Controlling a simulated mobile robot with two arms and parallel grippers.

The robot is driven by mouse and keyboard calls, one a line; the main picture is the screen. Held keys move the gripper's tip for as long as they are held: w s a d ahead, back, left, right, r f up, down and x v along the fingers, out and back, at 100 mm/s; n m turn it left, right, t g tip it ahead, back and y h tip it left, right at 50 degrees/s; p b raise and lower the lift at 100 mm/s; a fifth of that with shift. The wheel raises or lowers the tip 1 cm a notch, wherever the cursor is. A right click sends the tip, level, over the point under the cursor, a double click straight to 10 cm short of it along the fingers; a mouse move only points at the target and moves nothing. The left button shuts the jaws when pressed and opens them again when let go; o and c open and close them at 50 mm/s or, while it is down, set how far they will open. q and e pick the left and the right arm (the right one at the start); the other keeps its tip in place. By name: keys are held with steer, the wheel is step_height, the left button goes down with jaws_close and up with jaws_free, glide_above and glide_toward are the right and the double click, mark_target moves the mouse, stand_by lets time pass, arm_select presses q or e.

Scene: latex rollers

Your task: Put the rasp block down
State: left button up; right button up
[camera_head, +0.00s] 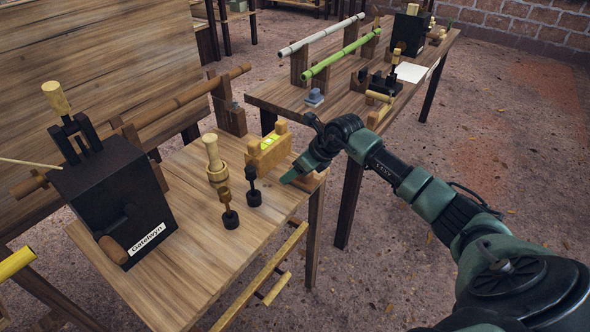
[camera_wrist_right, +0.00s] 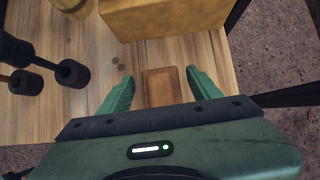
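The likely rasp block is a small reddish-brown rectangular block (camera_wrist_right: 161,87) at the table corner; it also shows in the head view (camera_head: 313,182), partly hidden by my gripper. My right gripper (camera_wrist_right: 160,76) has its green fingers apart, one on each side of the block, with visible gaps between fingers and block. The block appears to rest on the tabletop. My left gripper is not in view.
Two black-ended tools (camera_head: 253,192) and a pale turned wooden piece (camera_head: 214,160) stand to the left. A black box (camera_head: 115,205) fills the table's left. A second table (camera_head: 340,100) stands behind.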

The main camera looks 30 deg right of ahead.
steer(key=shift+r, duration=0.15)
steer(key=b+v, duration=0.1)
steer(key=v, duration=1.1)
stand_by(0.4)
